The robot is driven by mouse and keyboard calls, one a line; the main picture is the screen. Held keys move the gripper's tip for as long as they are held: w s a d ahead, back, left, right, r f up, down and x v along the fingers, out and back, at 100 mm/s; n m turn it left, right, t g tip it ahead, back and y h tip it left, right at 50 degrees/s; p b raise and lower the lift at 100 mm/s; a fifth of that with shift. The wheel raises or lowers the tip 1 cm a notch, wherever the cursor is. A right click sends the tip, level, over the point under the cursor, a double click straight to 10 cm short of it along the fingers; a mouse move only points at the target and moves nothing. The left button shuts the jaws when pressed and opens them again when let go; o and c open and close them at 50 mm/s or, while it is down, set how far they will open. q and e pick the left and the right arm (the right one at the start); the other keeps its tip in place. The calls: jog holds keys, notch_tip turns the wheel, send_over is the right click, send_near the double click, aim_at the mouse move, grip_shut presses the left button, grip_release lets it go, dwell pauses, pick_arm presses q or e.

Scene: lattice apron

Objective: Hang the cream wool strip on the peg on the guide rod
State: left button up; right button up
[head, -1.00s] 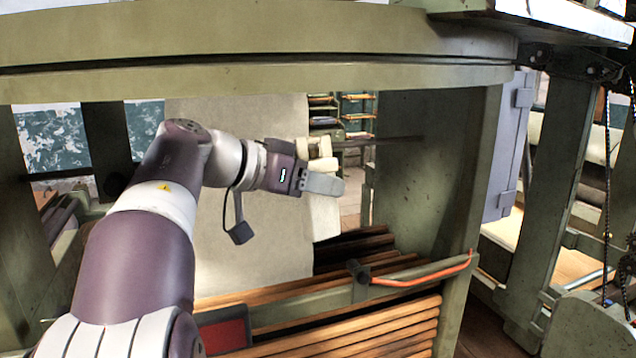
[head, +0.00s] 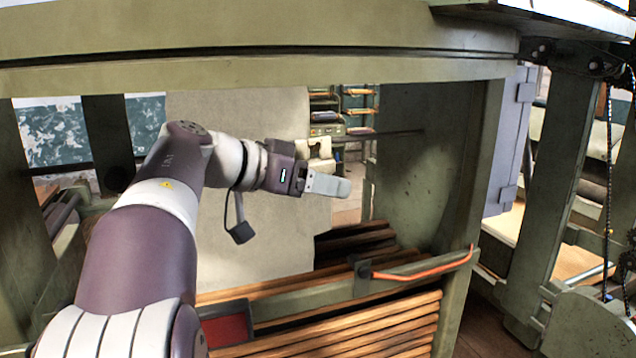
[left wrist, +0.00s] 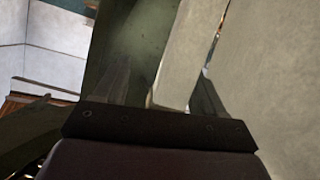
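The cream wool strip (head: 320,163) shows in the head view just above and behind my left fingers, its top at the left end of the thin dark guide rod (head: 398,134). I cannot tell whether it rests on the rod, and the peg cannot be made out. My left gripper (head: 327,186) is in front of the strip. In the left wrist view its fingers (left wrist: 160,92) stand well apart, with a cream surface (left wrist: 183,55), likely the strip, close by the right one. The strip's lower part is partly hidden. My right gripper is out of view.
A large cream sheet (head: 250,215) hangs behind my left arm. A green beam (head: 250,70) crosses above, and a green side panel (head: 430,170) stands to the right. Shelves stand behind.

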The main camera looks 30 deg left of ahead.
pick_arm(q)
jog(key=b+v, duration=0.2)
jog(key=v, duration=1)
jog(key=shift+s+r, duration=0.15)
jog(key=shift+s, duration=0.15)
